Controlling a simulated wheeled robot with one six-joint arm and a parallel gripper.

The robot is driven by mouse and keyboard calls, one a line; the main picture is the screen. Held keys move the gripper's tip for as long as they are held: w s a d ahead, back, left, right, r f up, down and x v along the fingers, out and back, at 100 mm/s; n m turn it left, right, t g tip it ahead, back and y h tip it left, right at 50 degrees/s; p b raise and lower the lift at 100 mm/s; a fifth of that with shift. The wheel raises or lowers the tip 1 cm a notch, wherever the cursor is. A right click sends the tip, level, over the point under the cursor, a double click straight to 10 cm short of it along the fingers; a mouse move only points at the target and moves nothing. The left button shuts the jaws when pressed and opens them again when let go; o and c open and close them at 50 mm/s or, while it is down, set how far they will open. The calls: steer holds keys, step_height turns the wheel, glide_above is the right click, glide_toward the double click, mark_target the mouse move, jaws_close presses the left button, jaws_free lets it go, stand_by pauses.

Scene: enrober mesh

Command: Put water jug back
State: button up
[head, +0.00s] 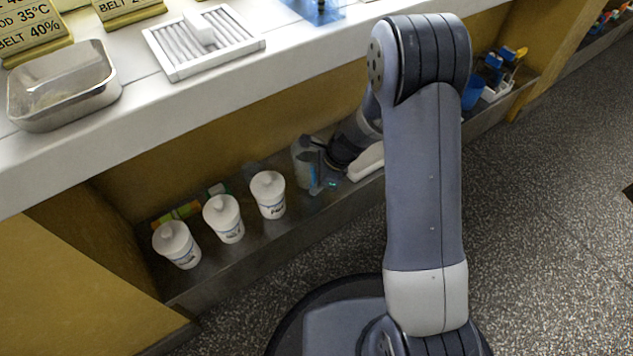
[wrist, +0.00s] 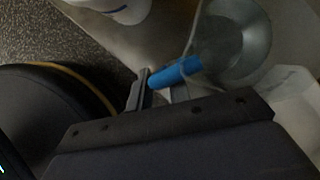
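The water jug (head: 301,158) is clear, with a blue handle, and stands on the low shelf under the counter, right of the white tubs. In the wrist view its round clear body (wrist: 240,40) is at the upper right and its blue handle (wrist: 175,73) is near the middle. My gripper (head: 320,165) is down in the shelf at the jug's handle side. In the wrist view a dark finger (wrist: 139,90) is right at the handle's left end.
Several white lidded tubs, one (head: 223,218) among them, stand left of the jug. A white object (head: 366,162) lies just right of my gripper. The white counter (head: 130,130) overhangs the shelf and holds a metal pan (head: 62,88) and a white slatted tray (head: 203,42).

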steer(key=shift+o, duration=1.4)
steer(key=shift+r, duration=0.1)
steer(key=p+v, duration=0.5)
steer(key=v, duration=0.7)
steer(key=shift+d, duration=0.15)
